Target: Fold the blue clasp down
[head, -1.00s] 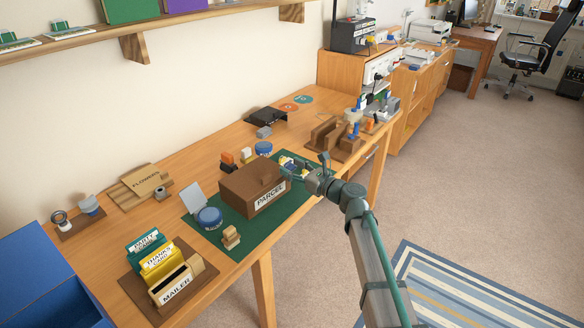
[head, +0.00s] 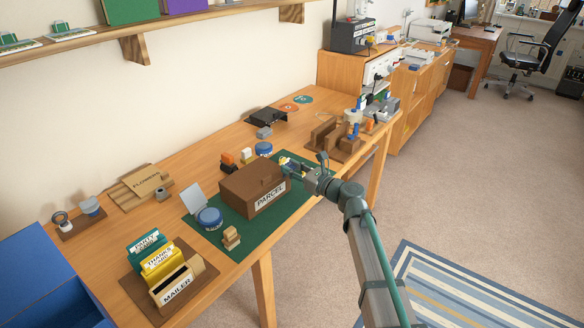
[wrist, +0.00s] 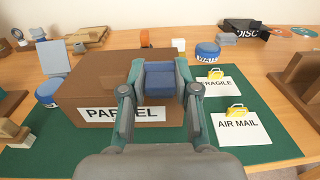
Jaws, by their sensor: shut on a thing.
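The brown parcel box (head: 245,192), with a white PARCEL label, sits on the green mat with its lid down. In the wrist view the box (wrist: 95,75) fills the left and centre. The blue clasp (wrist: 160,82) is at the right part of the box, between my fingers. My gripper (wrist: 160,66) is shut on the clasp, one finger on each side. In the head view my gripper (head: 296,170) is at the right end of the box, and I cannot make out the clasp there. The clasp's exact angle and its contact with the box front are hard to tell.
On the green mat (wrist: 255,149), FRAGILE (wrist: 214,84) and AIR MAIL (wrist: 237,124) cards lie right of the box. A blue round tin (wrist: 207,51) stands behind them. A brown rack (head: 327,138) stands to the right.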

